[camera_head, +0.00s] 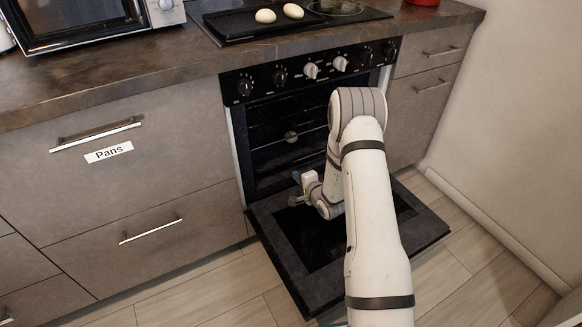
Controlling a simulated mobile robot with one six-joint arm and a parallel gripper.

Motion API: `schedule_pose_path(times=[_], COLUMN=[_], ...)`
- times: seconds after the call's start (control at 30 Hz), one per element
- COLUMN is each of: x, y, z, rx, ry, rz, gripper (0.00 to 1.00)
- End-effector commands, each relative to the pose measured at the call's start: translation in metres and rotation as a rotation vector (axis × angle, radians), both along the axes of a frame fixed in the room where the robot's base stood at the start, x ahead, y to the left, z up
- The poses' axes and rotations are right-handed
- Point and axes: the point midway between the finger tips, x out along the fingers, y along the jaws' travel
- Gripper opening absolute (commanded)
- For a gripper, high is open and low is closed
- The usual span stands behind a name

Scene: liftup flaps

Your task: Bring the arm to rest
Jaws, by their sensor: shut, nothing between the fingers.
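My white arm reaches forward from the bottom right of the view and bends down over the open oven door (283,258). My gripper (297,188) is small in the picture, just above the lowered door and in front of the oven opening. Its fingers are too small to make out clearly, and no object shows in it. I cannot tell whether it touches the door. The arm hides part of the door and the right side of the oven (285,137).
A tray (262,29) with two pale round items lies on the hob. A microwave (75,20) stands on the counter at left. Drawers, one labelled Pans (109,152), are closed. A wall (520,130) bounds the right. Floor shows around the door.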

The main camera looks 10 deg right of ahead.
Motion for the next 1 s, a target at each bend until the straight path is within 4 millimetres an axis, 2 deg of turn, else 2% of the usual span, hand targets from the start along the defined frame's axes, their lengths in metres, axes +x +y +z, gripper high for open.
schedule_pose_path(times=[0.1,0.23,0.5,0.6,0.67,0.77,1.0], x=[-0.021,-0.035,-0.042,-0.041,-0.039,-0.035,-0.039], y=[-0.008,-0.013,-0.016,-0.016,-0.017,-0.021,-0.032], z=[0.010,0.013,0.014,0.023,0.036,0.071,0.170], rx=[0.001,-0.001,-0.001,-0.021,-0.054,-0.148,-0.442], ry=[0.001,0.001,0.000,0.002,0.006,0.022,0.104], rz=[0.000,-0.001,0.000,0.001,0.003,0.008,0.040], gripper=[0.00,0.00,0.00,0.00,0.00,0.00,0.00])
